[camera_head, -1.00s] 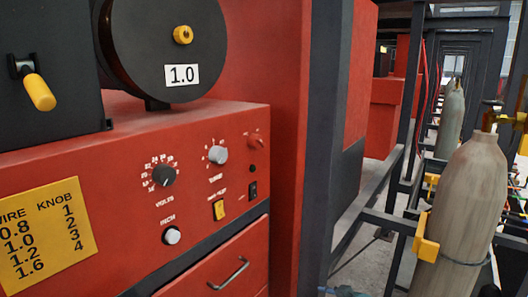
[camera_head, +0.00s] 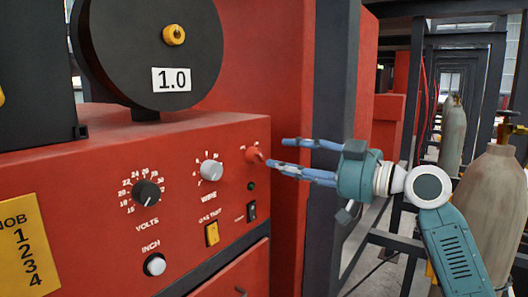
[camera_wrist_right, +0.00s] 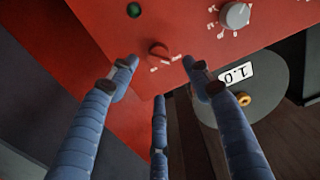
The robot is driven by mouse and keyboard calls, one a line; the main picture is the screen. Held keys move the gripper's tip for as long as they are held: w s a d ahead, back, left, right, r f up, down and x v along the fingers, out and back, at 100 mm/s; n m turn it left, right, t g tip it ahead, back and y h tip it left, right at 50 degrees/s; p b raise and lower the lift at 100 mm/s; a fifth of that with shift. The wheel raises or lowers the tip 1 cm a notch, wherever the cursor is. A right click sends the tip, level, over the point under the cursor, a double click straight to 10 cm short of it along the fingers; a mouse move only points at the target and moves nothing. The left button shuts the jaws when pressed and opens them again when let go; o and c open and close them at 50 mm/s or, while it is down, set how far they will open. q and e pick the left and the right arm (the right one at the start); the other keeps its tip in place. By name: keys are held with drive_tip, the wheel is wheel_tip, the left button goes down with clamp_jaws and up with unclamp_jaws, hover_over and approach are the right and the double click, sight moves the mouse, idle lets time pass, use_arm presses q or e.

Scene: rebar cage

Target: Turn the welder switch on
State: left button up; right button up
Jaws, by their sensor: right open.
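The red welder panel (camera_head: 105,175) fills the left and middle of the head view. A small red rotary switch (camera_head: 253,154) sits near its upper right edge. It also shows in the right wrist view (camera_wrist_right: 158,52), with white marks beside it. My right gripper (camera_head: 277,152) reaches in from the right with its blue fingers spread and empty. In the wrist view the switch lies ahead, between the spread fingertips (camera_wrist_right: 159,70). My left gripper is not in view.
Left of the red switch are a grey knob (camera_head: 210,171) and a black volts knob (camera_head: 146,193). Below are a yellow switch (camera_head: 212,233) and a small black switch (camera_head: 251,211). A dark post (camera_head: 336,75) stands behind my right gripper. Gas cylinders (camera_head: 497,185) stand at right.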

sight(263, 156)
drive_tip(key=p+x, duration=0.2)
drive_tip(key=x, duration=0.5)
drive_tip(key=c, duration=1.1)
